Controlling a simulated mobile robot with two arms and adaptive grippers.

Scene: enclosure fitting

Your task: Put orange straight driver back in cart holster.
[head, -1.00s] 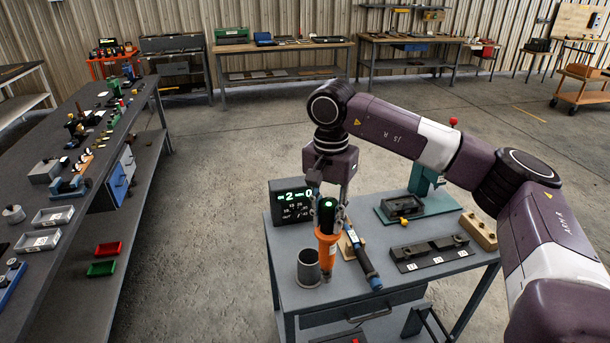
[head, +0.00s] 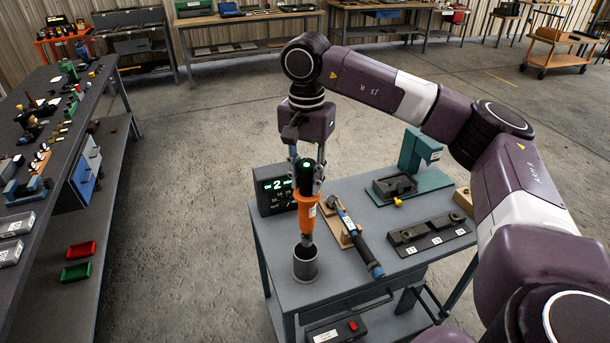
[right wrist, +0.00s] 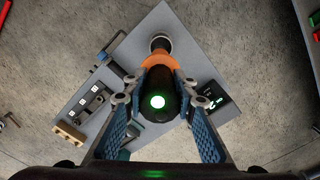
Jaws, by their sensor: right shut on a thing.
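The orange straight driver (head: 307,215) has a black top with a green light and stands upright in my right gripper (head: 308,172), which is shut on its black part. The driver also shows in the right wrist view (right wrist: 158,60), between the blue finger pads of the right gripper (right wrist: 160,90). The cart holster is a grey open cup (head: 305,266) on the cart top. The driver's lower tip is over the cup's mouth; whether it is inside the rim I cannot tell. My left gripper is not in view.
The grey cart (head: 350,287) also carries a display box (head: 273,190), a blue-handled tool (head: 358,247), a black block fixture (head: 430,233) and a teal stand (head: 420,155). A long workbench (head: 55,160) with many parts stands at the left.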

